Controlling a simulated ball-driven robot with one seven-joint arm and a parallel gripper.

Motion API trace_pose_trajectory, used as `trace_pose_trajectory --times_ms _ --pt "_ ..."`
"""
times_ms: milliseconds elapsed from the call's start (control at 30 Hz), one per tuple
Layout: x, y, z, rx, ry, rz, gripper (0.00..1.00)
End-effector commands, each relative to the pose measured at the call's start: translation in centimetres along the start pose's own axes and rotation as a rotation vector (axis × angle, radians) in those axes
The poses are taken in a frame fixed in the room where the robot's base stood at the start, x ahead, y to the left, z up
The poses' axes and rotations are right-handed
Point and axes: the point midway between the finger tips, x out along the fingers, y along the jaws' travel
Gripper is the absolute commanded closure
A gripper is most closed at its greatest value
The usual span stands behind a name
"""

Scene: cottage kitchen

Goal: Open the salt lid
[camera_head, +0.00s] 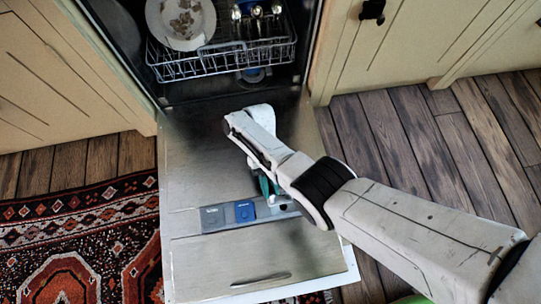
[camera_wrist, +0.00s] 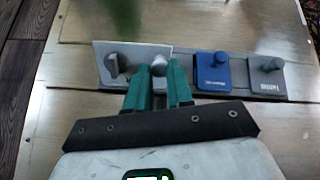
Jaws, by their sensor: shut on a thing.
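The dishwasher door (camera_head: 215,262) is folded down flat, with a row of lids along a strip. A pale plate (camera_wrist: 133,48) at the left end of the row in the wrist view carries two grey knobs, one dark-sided knob (camera_wrist: 116,65) and one rounder knob (camera_wrist: 160,64). My gripper (camera_wrist: 159,75) has its green fingers on either side of the rounder knob and is shut on it. No salt label is readable, so I cannot tell the salt lid by its name. In the head view my gripper (camera_head: 268,188) is over the right end of the strip, largely hidden by my arm.
A blue lid (camera_head: 245,211) and a grey lid (camera_head: 212,218) with small labels lie left of my gripper in the head view. The dishwasher's lower rack (camera_head: 222,60) holds a dirty plate (camera_head: 181,17) and several utensils. A patterned rug (camera_head: 80,235) lies left of the door.

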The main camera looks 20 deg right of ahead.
Motion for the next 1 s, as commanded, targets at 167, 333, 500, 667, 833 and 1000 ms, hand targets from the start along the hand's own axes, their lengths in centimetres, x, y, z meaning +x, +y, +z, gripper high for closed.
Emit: trace_pose_trajectory --times_ms 167,333,500,667,833,1000 --pt "0.07 0.05 -0.19 0.000 -0.016 -0.006 1.00" --pt "0.06 0.05 -0.14 0.001 -0.019 -0.007 1.00" --pt "0.07 0.05 -0.15 0.001 -0.018 -0.007 1.00" --pt "0.06 0.05 -0.16 0.001 -0.018 -0.006 0.67" --pt "0.00 0.04 -0.14 0.001 -0.018 -0.006 0.53" --pt "-0.03 0.04 -0.13 0.001 -0.018 -0.006 0.53"
